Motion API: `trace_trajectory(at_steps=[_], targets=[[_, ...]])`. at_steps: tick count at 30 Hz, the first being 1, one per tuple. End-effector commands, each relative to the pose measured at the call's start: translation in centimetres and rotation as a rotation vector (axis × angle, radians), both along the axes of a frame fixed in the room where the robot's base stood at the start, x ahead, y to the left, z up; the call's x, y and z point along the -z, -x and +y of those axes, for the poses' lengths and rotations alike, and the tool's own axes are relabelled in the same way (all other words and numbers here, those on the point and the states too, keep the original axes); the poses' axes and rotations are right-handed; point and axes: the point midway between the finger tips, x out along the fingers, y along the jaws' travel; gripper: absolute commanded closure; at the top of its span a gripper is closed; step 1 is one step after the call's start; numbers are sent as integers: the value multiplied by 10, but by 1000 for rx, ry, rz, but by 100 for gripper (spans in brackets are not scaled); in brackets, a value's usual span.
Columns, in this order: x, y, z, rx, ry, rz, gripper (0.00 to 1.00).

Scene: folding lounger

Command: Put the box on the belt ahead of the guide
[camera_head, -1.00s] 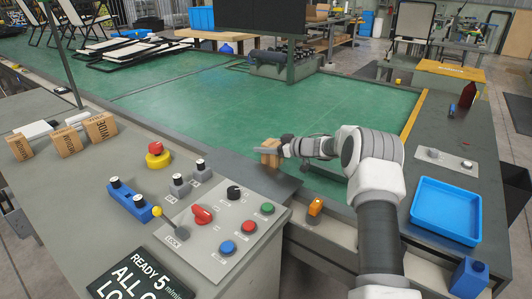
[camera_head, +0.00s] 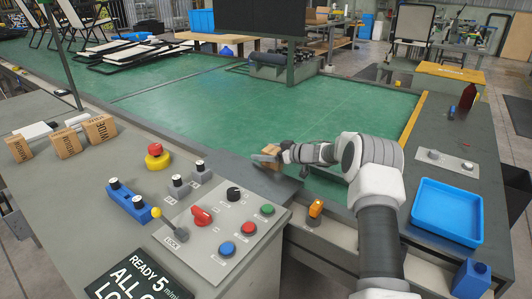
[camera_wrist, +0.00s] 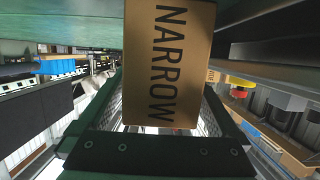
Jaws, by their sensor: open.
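A brown cardboard box (camera_head: 270,151) is at the near edge of the green belt (camera_head: 345,112), by a dark grey plate (camera_head: 250,176). My gripper (camera_head: 274,156) is at the box, coming from the right, and is open. In the wrist view the box (camera_wrist: 168,65) fills the middle above the gripper's dark crossbar, with the word NARROW on its face. I cannot tell whether the fingers touch it, and its underside is hidden. I cannot tell which part is the guide.
Several labelled cardboard boxes (camera_head: 67,142) stand on the left table. A blue tray (camera_head: 447,211) and red bottle (camera_head: 469,96) are on the right. The belt's middle is clear.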

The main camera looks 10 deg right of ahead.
Motion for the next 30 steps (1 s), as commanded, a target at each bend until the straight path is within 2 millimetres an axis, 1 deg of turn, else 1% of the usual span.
trace_trajectory(at_steps=[2, 5, 13, 19, 23, 25, 26, 28, 29, 30], targets=[[-5, 2, -3, 1, 0, 0, 2], [-10, 12, -14, 3, 1, 0, 2], [-28, 52, -54, 3, 1, 1, 2], [-36, 73, -74, 1, 0, 0, 2], [-39, 79, -80, 3, 2, -2, 2], [-46, 78, -81, 17, 13, -10, 2], [-51, 77, -81, 28, 21, -15, 2], [-67, 72, -81, 67, 49, -33, 2], [-76, 70, -81, 89, 63, -41, 2], [-89, 68, -81, 124, 86, -55, 2]])
